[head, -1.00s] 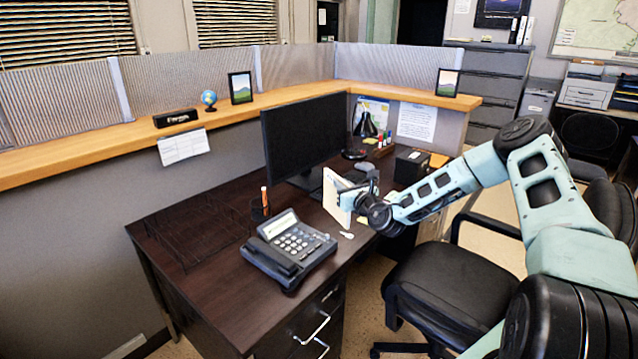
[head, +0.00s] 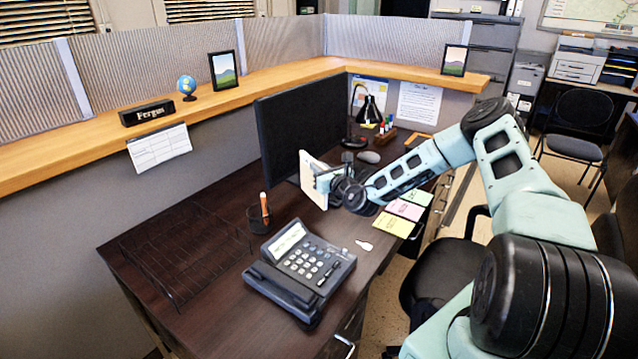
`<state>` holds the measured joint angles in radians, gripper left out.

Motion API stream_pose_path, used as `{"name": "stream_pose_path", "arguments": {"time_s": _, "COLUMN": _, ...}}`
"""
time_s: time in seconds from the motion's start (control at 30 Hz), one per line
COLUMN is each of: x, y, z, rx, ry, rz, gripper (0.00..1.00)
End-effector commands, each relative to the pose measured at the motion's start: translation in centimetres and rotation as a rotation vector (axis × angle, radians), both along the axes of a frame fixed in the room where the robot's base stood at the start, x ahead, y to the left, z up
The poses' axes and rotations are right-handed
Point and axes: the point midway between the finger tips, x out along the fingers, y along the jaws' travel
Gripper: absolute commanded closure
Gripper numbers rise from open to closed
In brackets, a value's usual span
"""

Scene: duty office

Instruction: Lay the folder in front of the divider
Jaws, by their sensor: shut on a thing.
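A cream folder (head: 314,180) stands upright, held by my gripper (head: 324,178) above the desk, in front of the monitor. My gripper is shut on the folder's near side; the fingertips are small and partly hidden by the wrist. The ribbed grey divider panels (head: 150,62) rise behind the wooden ledge. A low dark wire rack (head: 180,250) lies on the desk at the left. I cannot tell which of these is the divider meant.
Sticky notes (head: 405,210) and a small white tag (head: 364,245) lie to the right. A chair (head: 450,260) stands at the desk's right edge.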

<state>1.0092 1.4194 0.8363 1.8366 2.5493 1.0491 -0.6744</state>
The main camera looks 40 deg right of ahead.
Motion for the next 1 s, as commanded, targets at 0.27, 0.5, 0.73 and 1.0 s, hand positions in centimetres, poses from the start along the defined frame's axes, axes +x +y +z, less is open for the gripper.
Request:
{"name": "stream_pose_path", "arguments": {"time_s": 0.27, "x": 0.0, "y": 0.0, "z": -3.3, "rx": 0.001, "ry": -0.001, "rz": 0.000, "gripper": 1.00}}
{"name": "stream_pose_path", "arguments": {"time_s": 0.5, "x": 0.0, "y": 0.1, "z": -6.5, "rx": 0.001, "ry": -0.001, "rz": 0.000, "gripper": 1.00}}
{"name": "stream_pose_path", "arguments": {"time_s": 0.73, "x": 0.0, "y": 0.0, "z": -6.9, "rx": -0.001, "ry": -0.003, "rz": 0.001, "gripper": 1.00}}
{"name": "stream_pose_path", "arguments": {"time_s": 1.0, "x": 0.0, "y": 0.0, "z": -7.2, "rx": -0.001, "ry": -0.001, "rz": 0.001, "gripper": 0.71}}
